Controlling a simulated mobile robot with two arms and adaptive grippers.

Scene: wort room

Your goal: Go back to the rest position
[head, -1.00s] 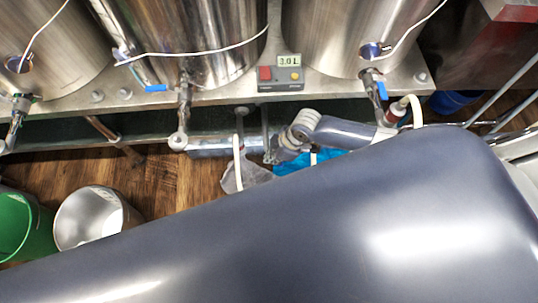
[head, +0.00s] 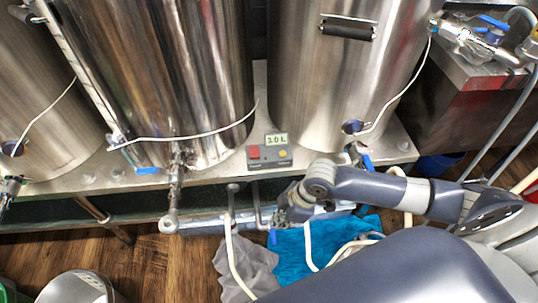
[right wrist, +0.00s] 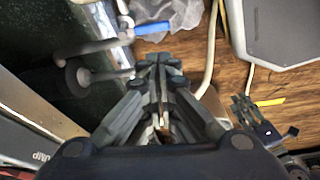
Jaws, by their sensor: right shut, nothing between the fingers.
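My right gripper (head: 287,208) is in the head view, at the end of the grey arm that comes in from the right. It is by the front edge of the kettle stand, above the grey cloth and the blue cloth. In the right wrist view, the fingers of the right gripper (right wrist: 160,62) are together with nothing between them. A dark jointed shape with fingers, which looks like my left gripper (right wrist: 245,108), shows at the right of the wrist view. It is too small to read its fingers. The left gripper is outside the head view.
Steel kettles (head: 160,80) with blue-handled valves stand on a metal stand (head: 225,165). A blue cloth (head: 290,245), a grey cloth (head: 240,262) and pale hoses lie below. A metal bucket (head: 75,288) stands on the wooden floor at lower left.

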